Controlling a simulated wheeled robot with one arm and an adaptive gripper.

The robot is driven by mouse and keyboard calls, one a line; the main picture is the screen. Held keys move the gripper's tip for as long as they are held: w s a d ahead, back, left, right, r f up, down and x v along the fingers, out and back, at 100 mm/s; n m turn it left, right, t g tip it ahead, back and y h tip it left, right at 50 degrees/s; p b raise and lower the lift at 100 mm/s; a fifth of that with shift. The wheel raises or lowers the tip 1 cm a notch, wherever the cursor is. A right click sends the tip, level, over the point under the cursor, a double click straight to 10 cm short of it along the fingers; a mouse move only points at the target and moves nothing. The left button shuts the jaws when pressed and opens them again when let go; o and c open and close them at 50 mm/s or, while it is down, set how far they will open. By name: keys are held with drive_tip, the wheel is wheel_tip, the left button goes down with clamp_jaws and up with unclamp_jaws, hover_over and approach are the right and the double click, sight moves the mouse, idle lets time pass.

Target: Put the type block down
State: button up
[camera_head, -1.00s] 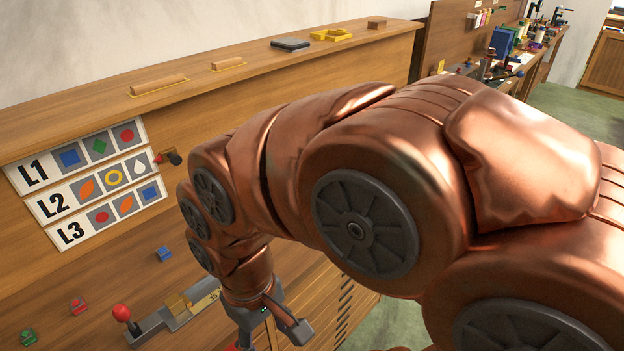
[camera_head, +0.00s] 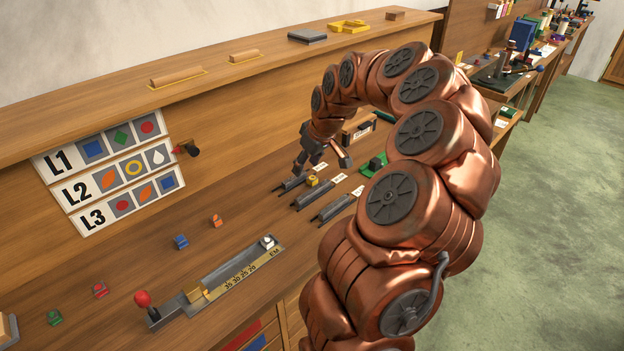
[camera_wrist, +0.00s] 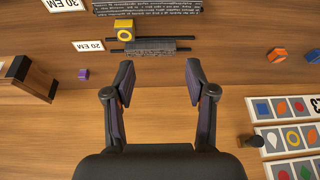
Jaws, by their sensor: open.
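My gripper (camera_wrist: 160,74) is open, with nothing between its fingers in the wrist view. In the head view my gripper (camera_head: 322,157) is above the bench, near the back board and the dark line racks. A yellow type block (camera_wrist: 125,30) with a ring mark stands at the left end of a rack with a dark text bar (camera_wrist: 150,45), ahead of the left finger and apart from it. This yellow block (camera_head: 312,180) also shows in the head view. A white type block (camera_head: 267,242) sits at the far end of the metal composing stick (camera_head: 225,275).
Orange (camera_head: 216,221), blue (camera_head: 180,242), red (camera_head: 100,289) and green (camera_head: 54,318) blocks lie loose on the bench. A small purple block (camera_wrist: 83,74) lies near the 20 EM label (camera_wrist: 88,46). A sign board (camera_head: 112,172) and a knob (camera_head: 190,149) are on the back board.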

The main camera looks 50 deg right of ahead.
approach(312, 177)
drive_tip(key=shift+a+f, duration=0.45)
drive_tip(key=shift+f, duration=0.25)
drive_tip(key=shift+d+f, duration=0.2)
drive_tip(key=shift+d, duration=0.05)
drive_tip(key=shift+p+x, duration=0.55)
drive_tip(key=shift+x, duration=0.7)
drive_tip(key=shift+p+x, duration=0.9)
drive_tip(key=shift+x, duration=0.1)
drive_tip(key=shift+w+p+x, duration=0.2)
drive_tip(key=shift+p+x, duration=0.3)
drive_tip(key=shift+x, duration=1)
drive_tip(key=shift+d+r, duration=0.1)
clamp_jaws()
